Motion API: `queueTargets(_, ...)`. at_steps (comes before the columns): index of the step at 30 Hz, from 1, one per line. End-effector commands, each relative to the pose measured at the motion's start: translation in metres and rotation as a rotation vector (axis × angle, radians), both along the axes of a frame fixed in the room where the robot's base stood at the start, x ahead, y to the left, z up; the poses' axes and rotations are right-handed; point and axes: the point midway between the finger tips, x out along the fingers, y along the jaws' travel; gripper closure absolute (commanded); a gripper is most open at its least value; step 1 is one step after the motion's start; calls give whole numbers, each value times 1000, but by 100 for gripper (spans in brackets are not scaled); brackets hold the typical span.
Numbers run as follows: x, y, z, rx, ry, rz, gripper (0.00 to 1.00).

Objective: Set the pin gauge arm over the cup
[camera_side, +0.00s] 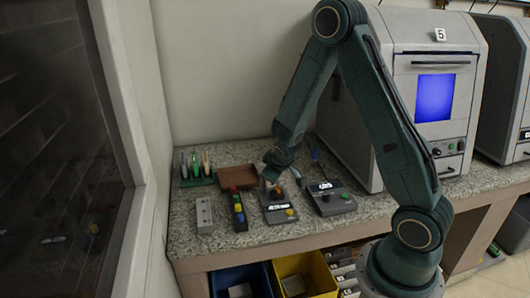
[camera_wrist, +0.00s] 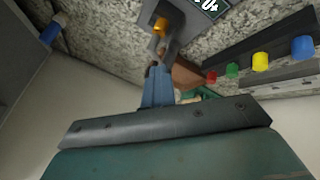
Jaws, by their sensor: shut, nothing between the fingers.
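A small grey device with a lit display (camera_side: 278,207) and an orange knob stands on the speckled counter below my gripper. An orange piece (camera_side: 277,191) shows at its back, and an orange piece also shows near the fingertips in the wrist view (camera_wrist: 160,25). A second dark device (camera_side: 330,198) with a display and a green button stands to its right. I cannot tell for sure which parts are the pin gauge arm and the cup. My gripper (camera_side: 277,180) points down over the left device, shut and empty; its fingers also show in the wrist view (camera_wrist: 157,45).
Left of the device stand a dark strip of coloured knobs (camera_side: 238,210) and a grey block (camera_side: 204,215). Behind are a brown tray (camera_side: 238,176) and a green rack (camera_side: 196,180). A large machine (camera_side: 440,100) stands at right. Bins (camera_side: 305,270) sit below the counter.

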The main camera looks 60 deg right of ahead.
Motion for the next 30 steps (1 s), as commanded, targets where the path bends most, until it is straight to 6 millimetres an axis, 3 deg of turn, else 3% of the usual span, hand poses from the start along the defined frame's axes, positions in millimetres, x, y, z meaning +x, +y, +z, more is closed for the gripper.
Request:
queueTargets(5, -4, 6, 0, -3, 5, -3, 100)
queueTargets(14, -12, 37, 2, 0, 1, 5, 100)
queueTargets(30, -39, 56, 47, 1, -4, 4, 100)
